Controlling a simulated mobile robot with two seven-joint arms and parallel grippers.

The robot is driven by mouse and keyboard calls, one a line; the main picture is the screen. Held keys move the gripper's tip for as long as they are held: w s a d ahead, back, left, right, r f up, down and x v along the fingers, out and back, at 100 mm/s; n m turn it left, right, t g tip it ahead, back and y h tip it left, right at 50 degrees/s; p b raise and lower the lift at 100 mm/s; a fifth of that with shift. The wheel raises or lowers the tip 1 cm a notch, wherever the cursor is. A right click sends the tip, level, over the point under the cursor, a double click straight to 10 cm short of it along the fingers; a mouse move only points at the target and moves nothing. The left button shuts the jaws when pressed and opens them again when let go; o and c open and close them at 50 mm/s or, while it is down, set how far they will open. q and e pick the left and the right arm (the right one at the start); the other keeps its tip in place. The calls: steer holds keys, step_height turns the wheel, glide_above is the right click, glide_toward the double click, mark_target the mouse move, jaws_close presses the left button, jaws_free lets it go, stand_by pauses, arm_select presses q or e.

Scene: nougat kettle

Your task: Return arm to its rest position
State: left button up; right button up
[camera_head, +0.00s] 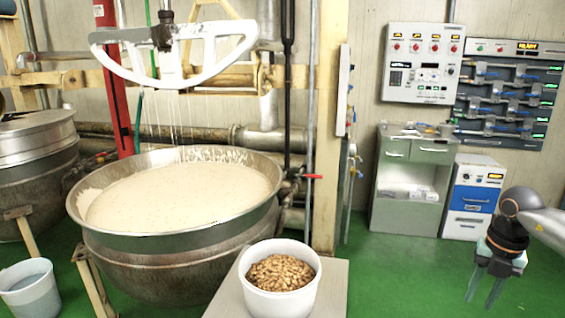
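My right gripper (483,290) hangs at the lower right of the head view, fingers pointing down over the green floor. Its two fingers stand apart with nothing between them. It is well to the right of the white bucket and touches nothing that I can see. My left gripper is not in view.
A white bucket (265,297) of nuts stands on a grey stand (334,290). Behind it is a large kettle (150,240) of pale nougat under a white mixer paddle (215,50). A cabinet (412,215) and drawer unit (472,200) stand behind my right gripper. Green floor (400,280) is clear between.

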steer(key=s+a+f+t+y, duration=0.2)
steer(key=a+f+y, duration=0.35)
steer(key=a, duration=0.55)
steer(key=s+a+f+t+y, duration=0.2)
steer(key=a+f+y, duration=0.35)
steer(key=a, duration=0.55)
steer(key=s+d+f+m+t+h, duration=0.3)
steer(key=s+d+f+m+h, duration=0.8)
steer(key=s+d+f+m, duration=0.65)
steer(key=s+a+m+t+y, duration=0.15)
steer(key=a+m, duration=0.75)
steer(key=a, duration=1.1)
steer(key=shift+m+y, duration=0.25)
step_height(320, 180, up, 6)
steer(key=p, duration=0.7)
steer(key=shift+s+d+f, duration=0.15)
